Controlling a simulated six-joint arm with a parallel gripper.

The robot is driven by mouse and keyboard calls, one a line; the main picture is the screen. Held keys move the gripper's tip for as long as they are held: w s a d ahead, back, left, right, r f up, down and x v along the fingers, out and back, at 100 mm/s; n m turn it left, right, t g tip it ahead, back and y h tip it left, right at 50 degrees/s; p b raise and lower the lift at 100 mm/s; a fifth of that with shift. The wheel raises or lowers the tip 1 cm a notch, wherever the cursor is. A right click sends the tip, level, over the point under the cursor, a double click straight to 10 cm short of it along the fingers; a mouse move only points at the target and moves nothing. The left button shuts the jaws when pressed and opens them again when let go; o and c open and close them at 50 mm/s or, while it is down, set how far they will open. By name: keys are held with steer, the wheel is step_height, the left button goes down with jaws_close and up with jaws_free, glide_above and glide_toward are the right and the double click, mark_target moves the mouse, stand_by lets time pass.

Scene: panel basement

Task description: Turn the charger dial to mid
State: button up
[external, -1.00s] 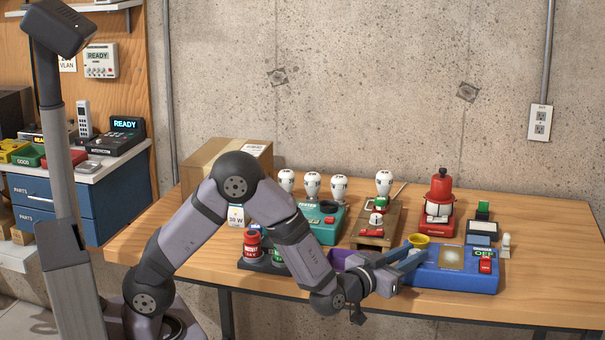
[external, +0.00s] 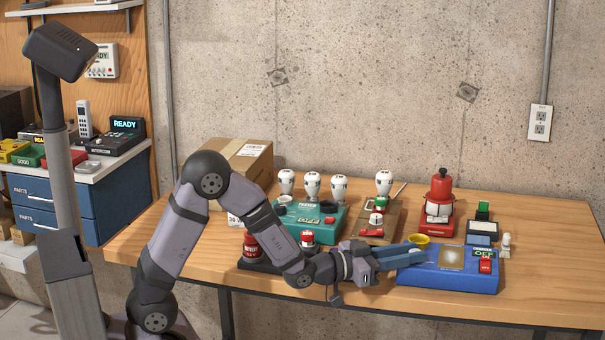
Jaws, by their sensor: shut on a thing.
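The charger appears to be the blue box (external: 468,281) at the front right of the bench. The dial's setting is not readable.
A teal tester (external: 318,222), white bulbs (external: 312,185) and a wooden stand with red parts (external: 377,222) are behind my arm. A red device (external: 439,200) stands behind the blue box. The bench's right end is clear.

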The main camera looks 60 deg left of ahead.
stand_by(0.3)
steer(key=o, duration=1)
steer(key=shift+o, duration=0.2)
steer(key=shift+b+v, duration=0.55)
steer(key=shift+v, duration=3.1)
